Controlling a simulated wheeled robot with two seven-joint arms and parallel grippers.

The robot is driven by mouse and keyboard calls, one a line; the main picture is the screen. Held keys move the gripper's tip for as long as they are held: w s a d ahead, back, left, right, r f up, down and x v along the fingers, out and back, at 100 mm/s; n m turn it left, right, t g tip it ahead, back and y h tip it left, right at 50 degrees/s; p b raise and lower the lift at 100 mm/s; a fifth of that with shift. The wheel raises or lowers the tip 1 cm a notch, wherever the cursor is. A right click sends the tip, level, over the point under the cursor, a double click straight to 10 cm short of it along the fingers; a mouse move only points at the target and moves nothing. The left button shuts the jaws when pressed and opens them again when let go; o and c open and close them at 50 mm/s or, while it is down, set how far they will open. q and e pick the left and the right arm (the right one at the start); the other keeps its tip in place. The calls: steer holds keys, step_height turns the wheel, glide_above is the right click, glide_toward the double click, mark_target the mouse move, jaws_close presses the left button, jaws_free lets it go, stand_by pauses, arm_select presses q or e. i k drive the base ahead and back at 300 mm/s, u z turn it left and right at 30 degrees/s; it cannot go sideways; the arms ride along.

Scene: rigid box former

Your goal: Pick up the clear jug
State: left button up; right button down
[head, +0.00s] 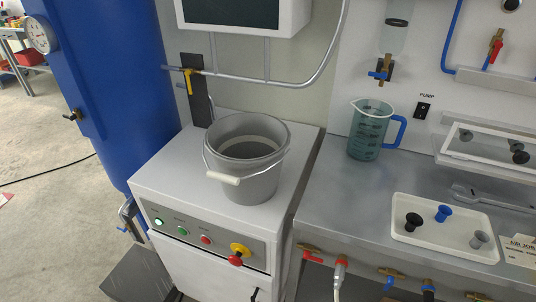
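The clear jug (369,131) stands upright on the grey metal bench at the centre right in the head view. It is see-through with a teal tint, has dark graduation marks, a white rim with a spout at the left, and a blue handle (398,131) on its right side. Nothing holds it. Neither of my grippers shows in the head view.
A grey bucket (246,160) with a white-grip handle stands on the white cabinet (160,185) left of the jug. A white tray (462,243) with several knobs lies on the bench (345,190) to the right. A wall valve (383,72) hangs above the jug. Bench space in front is clear.

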mark_target(370, 125)
steer(key=z, duration=1.85)
steer(key=k, duration=0.85)
steer(key=u, duration=1.45)
steer(key=i, duration=0.55)
steer(key=u, duration=0.15)
